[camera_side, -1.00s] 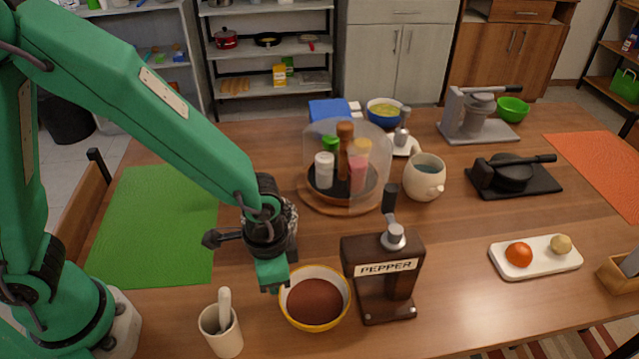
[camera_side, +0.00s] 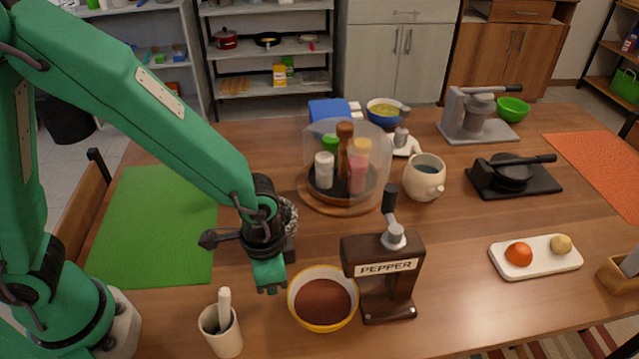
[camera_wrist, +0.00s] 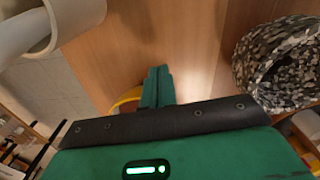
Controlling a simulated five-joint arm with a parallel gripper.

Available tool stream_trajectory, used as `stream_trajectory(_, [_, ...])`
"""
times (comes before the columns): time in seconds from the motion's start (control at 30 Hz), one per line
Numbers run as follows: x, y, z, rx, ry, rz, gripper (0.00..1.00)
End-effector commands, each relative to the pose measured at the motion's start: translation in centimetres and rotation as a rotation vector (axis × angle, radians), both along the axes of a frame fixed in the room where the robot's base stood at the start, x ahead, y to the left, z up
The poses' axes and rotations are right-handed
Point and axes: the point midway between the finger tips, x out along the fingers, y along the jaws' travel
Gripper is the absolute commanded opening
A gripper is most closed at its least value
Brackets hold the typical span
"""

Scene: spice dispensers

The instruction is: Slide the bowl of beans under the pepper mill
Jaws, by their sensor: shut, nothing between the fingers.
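The bowl of beans (camera_side: 323,299), yellow outside with a white inner rim and reddish-brown beans, stands on the table just left of the pepper mill. In the wrist view only a yellow part of its rim (camera_wrist: 126,101) shows past the fingers. The pepper mill (camera_side: 381,283) is dark brown with a "PEPPER" label and a crank on top. The bowl's right rim is close to the mill's left side; I cannot tell if they touch. My gripper (camera_side: 270,289) points down at the bowl's left rim, shut and empty; its fingers also show in the wrist view (camera_wrist: 158,87).
A white mortar with a pestle (camera_side: 221,328) stands left of the bowl. A speckled round object (camera_wrist: 285,65) is right in the wrist view. A spice carousel (camera_side: 341,170) and a mug (camera_side: 424,179) stand behind the mill. A white tray (camera_side: 536,267) lies to the right.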

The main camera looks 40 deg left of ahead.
Motion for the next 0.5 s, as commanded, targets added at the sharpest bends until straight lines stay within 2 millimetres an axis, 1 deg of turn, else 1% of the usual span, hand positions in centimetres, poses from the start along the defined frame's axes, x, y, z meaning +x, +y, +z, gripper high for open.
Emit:
stream_trajectory(0.17, [-1.7, 1.4, 0.1, 0.0, 0.0, 0.0, 0.0])
stream_trajectory(0.2, [-1.4, 1.1, 0.8, -0.004, -0.005, 0.0, 0.0])
stream_trajectory(0.5, [-1.4, 1.1, 4.7, -0.003, -0.004, 0.0, 0.0])
